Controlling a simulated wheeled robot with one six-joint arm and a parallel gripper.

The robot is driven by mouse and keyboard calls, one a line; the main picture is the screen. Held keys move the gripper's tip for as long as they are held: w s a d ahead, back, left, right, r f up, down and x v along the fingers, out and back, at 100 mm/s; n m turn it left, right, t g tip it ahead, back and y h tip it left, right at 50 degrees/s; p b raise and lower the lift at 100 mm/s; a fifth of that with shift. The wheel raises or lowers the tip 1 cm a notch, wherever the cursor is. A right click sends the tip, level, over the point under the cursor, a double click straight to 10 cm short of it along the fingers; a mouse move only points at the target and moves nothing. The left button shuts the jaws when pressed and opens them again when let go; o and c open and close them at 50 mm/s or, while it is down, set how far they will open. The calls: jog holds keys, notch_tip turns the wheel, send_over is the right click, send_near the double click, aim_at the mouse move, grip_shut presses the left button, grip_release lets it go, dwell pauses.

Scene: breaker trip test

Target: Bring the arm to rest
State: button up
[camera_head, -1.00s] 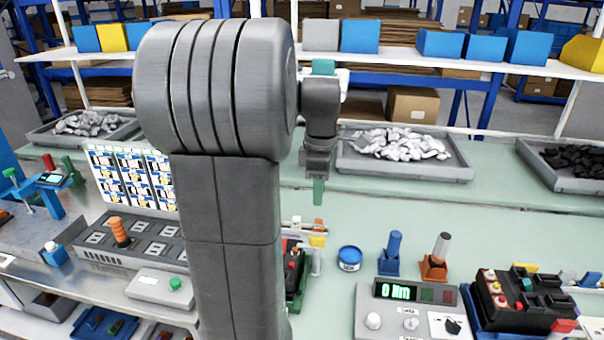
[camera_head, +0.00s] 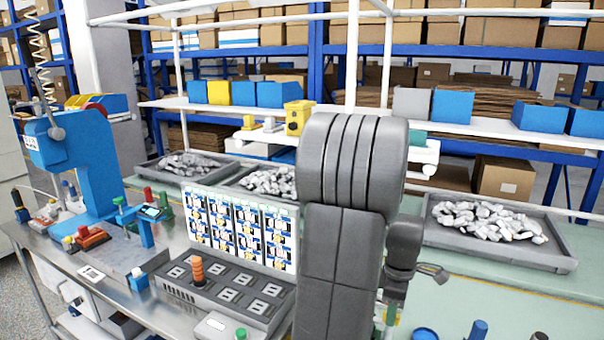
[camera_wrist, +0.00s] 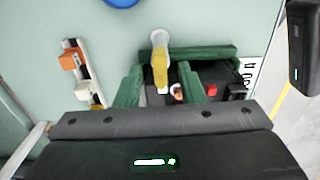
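My arm stands upright in the middle of the head view, its thick grey joint at the top and its forearm mostly hidden behind it. The wrist end hangs down to the right of it, over the green bench (camera_head: 460,292). My gripper (camera_wrist: 160,86) shows in the wrist view as two green fingers with a clear gap between them, so it is open and empty. Its tips are hard to make out at the lower edge of the head view. Beyond the gap in the wrist view are a yellow piece with a grey end (camera_wrist: 160,64) and a green-walled black fixture (camera_wrist: 218,76).
A panel with an orange handle (camera_head: 197,270) stands left of my arm, and a blue press (camera_head: 85,165) is farther left. A tray of silvery parts (camera_head: 500,250) lies behind at right. A blue round container (camera_head: 425,334) is near the bottom edge. An orange-and-white block piece (camera_wrist: 72,60) lies left in the wrist view.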

jog(key=shift+f, duration=0.3)
jog(key=shift+r, duration=0.1)
